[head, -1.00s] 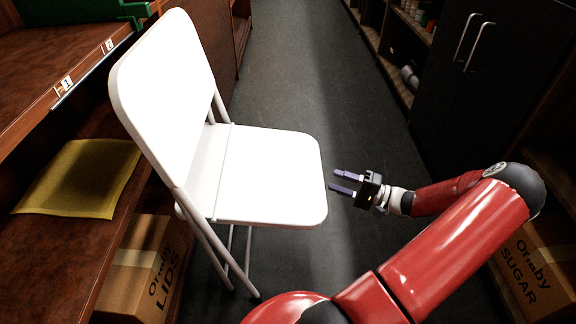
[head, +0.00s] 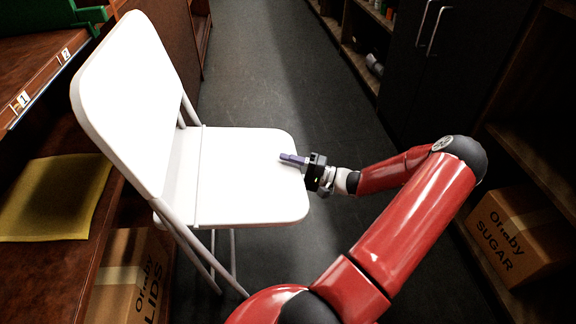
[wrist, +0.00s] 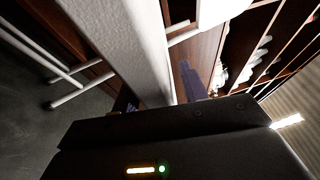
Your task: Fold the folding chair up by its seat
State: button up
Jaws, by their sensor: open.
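The white folding chair (head: 130,100) stands unfolded at the left of the head view, its backrest upright and its seat (head: 235,180) flat. My gripper (head: 288,161) is at the seat's front edge on the right side. One purple finger shows over the seat's top; the other is hidden in the head view. In the wrist view the white seat edge (wrist: 120,45) runs between my open gripper's (wrist: 160,90) two fingers, one on each side. I cannot tell whether either finger touches the seat.
A wooden shelf with a yellow envelope (head: 55,198) and a LIDS box (head: 125,280) stands left, close to the chair. A SUGAR box (head: 515,232) and dark cabinet (head: 440,90) are on the right. The grey aisle floor (head: 270,70) beyond is clear.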

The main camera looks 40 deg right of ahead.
grip_shut()
